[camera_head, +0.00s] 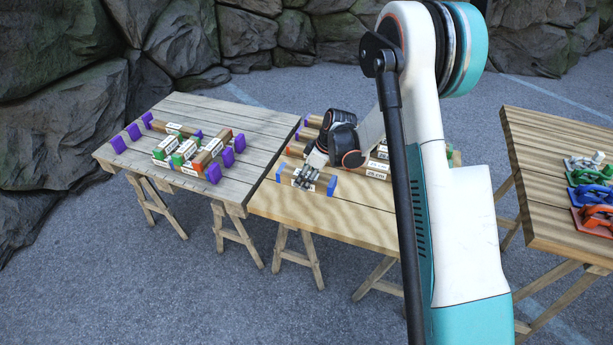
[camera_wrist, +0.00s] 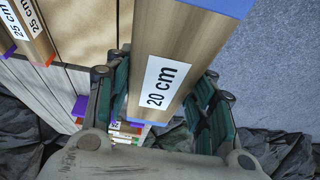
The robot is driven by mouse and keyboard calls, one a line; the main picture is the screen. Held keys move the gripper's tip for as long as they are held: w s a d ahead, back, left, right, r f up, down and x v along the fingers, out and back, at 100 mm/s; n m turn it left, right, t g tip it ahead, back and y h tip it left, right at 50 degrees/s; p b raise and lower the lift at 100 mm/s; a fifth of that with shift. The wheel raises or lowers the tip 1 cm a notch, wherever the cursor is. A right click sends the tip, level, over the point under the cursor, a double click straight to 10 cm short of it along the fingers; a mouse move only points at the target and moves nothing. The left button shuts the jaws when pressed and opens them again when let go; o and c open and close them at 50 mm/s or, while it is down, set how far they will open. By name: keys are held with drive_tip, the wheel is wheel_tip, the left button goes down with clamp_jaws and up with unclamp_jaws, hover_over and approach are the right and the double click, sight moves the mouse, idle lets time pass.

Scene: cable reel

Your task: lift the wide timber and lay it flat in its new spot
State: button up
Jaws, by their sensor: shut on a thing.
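The held timber (camera_wrist: 182,45) is a thick brown block with blue ends and a white label reading 20 cm. My gripper (camera_wrist: 165,100) is shut on it, one finger on each side, in the wrist view. In the head view the same timber (camera_head: 288,176) lies crosswise under my gripper (camera_head: 306,178), near the front left of the middle table (camera_head: 330,222). I cannot tell whether the timber touches that table or is a little above it. Parts of its middle are hidden by the fingers.
The grey left table (camera_head: 190,108) holds timbers with purple, green and red ends. More labelled timbers (camera_head: 375,175) lie behind my gripper on the middle table, partly hidden by my arm. The right table (camera_head: 545,160) holds coloured clamps (camera_head: 590,195). The middle table's front is bare.

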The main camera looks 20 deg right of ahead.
sight(322, 178)
drive_tip(key=shift+f+b, duration=1.55)
drive_tip(key=shift+f, duration=4.3)
drive_tip(key=shift+f, duration=0.3)
drive_tip(key=o, duration=1.3)
drive_tip(key=v, duration=1.2)
drive_tip(key=shift+a, duration=0.1)
